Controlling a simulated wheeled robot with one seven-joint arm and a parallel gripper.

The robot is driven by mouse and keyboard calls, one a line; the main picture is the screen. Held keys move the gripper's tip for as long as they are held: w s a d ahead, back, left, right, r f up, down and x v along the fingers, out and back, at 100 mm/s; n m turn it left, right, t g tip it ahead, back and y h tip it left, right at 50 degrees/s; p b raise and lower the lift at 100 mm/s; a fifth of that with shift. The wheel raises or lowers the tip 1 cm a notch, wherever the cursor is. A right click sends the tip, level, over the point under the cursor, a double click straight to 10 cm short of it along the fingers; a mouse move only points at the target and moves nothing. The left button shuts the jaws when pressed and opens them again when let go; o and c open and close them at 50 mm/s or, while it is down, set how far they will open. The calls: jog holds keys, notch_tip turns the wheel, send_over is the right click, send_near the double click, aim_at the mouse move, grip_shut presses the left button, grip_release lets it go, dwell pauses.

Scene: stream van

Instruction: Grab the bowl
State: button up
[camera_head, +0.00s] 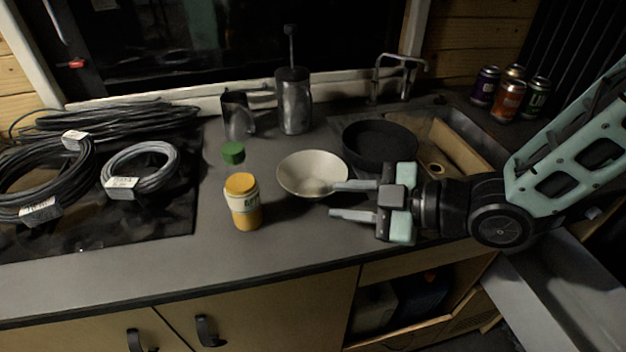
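The bowl (306,171) is cream-white, shallow and upright, standing on the grey counter in the middle of the head view. My gripper (336,201) comes in from the right, with its two fingers apart and pointing left. The upper finger's tip overlaps the bowl's right edge in the picture; I cannot tell whether it touches. The lower finger is in front of the bowl, over the counter. Nothing shows between the fingers.
A black pan (380,143) is close behind the gripper. Metal canister (293,101), coiled cables (141,170) and several cans (508,100) stand farther off. The counter's front strip is clear.

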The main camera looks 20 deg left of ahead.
aim_at(293, 192)
jog(key=x, duration=0.2)
jog(key=shift+a+f, duration=0.15)
jog(key=shift+a, duration=0.2)
jog(key=a+p, duration=0.1)
jog(key=a, duration=0.3)
jog(key=shift+w+f+p, duration=0.15)
jog(key=shift+w+p, duration=0.25)
jog(key=shift+w+a+f, duration=0.1)
jog(key=shift+a+f, duration=0.15)
jog(key=shift+a, duration=0.3)
grip_shut()
